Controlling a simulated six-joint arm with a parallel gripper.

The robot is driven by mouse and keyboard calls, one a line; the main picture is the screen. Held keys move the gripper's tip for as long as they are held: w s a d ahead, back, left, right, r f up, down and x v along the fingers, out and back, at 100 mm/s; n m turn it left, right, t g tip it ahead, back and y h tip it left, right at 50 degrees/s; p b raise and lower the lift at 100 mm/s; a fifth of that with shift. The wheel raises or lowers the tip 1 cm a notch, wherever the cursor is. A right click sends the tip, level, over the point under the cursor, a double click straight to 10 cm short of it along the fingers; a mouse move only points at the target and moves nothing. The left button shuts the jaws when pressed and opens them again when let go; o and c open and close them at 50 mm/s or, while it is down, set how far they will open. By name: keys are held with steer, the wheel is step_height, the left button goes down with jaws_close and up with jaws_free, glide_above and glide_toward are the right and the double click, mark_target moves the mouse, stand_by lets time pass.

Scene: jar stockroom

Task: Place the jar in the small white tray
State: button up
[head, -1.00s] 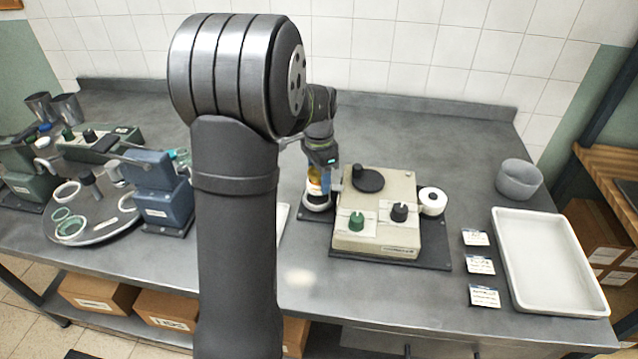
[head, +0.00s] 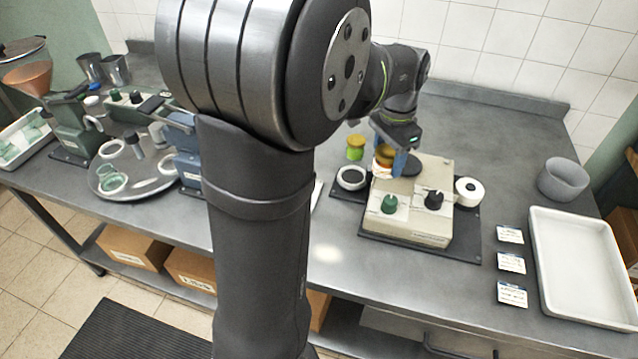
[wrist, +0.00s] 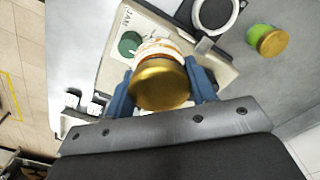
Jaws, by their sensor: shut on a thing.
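My gripper (head: 392,160) is shut on a jar (head: 384,153) with orange and white sides. In the wrist view the jar (wrist: 160,80) has a gold lid facing the camera, between the blue fingers. It is held above the beige machine (head: 415,215), clear of the white ring (head: 351,178) at the machine's left. A white tray (head: 541,290) lies empty at the right end of the table. A narrow white edge (head: 316,193) shows beside my arm; the rest is hidden and I cannot tell what it is.
A green jar with a yellow lid (head: 355,147) stands behind the ring. A white roll (head: 467,191) is at the machine's right. Label cards (head: 511,263) lie between machine and tray, and a grey bowl (head: 562,179) stands behind the tray. The front middle of the table is clear.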

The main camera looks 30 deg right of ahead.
steer(key=w+a+f+n, duration=0.3)
steer(key=a+n, duration=0.4)
steer(key=a, duration=0.3)
steer(key=w+a+f, duration=0.1)
steer(key=w+f, duration=0.1)
steer(key=w, duration=0.1)
steer(key=w+a+f, duration=0.2)
steer(key=w, duration=0.1)
steer(key=w+a+f, duration=0.2)
steer(key=w, duration=0.1)
steer(key=shift+w+a+f, duration=0.2)
steer(key=shift+f, duration=0.05)
steer(key=shift+w+a+f, duration=0.1)
steer(key=shift+w, duration=0.05)
steer(key=shift+f, duration=2)
steer(key=shift+f, duration=0.1)
steer(key=o, duration=1.1)
